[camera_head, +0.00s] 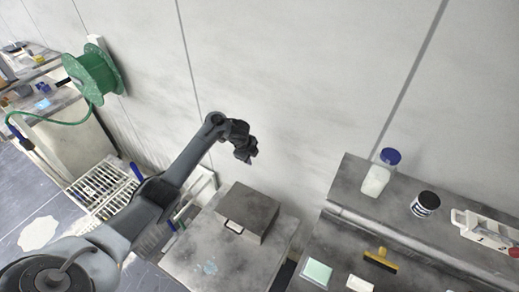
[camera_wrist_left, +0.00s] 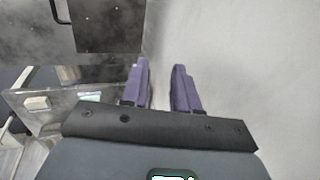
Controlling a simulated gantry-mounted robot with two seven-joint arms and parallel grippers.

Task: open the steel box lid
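The steel box (camera_head: 250,208) is a grey, low box on a grey metal table, and its lid looks shut. A small pale handle (camera_head: 234,227) is on its side toward me. My left gripper (camera_head: 250,162) is in the air beyond the box, near the wall, and apart from it. In the left wrist view two purple fingers (camera_wrist_left: 160,66) are parted with nothing between them. A dark panel (camera_wrist_left: 108,26) with a handle at its left edge, seemingly the box, shows at upper left there. My right gripper is not in view.
The metal table (camera_head: 200,255) has bare space around the box. To the right, a workbench (camera_head: 350,215) holds a blue-capped bottle (camera_head: 380,174), a black-lidded jar (camera_head: 425,204) and a yellow-handled tool (camera_head: 381,259). A green hose reel (camera_head: 92,74) is at the left wall.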

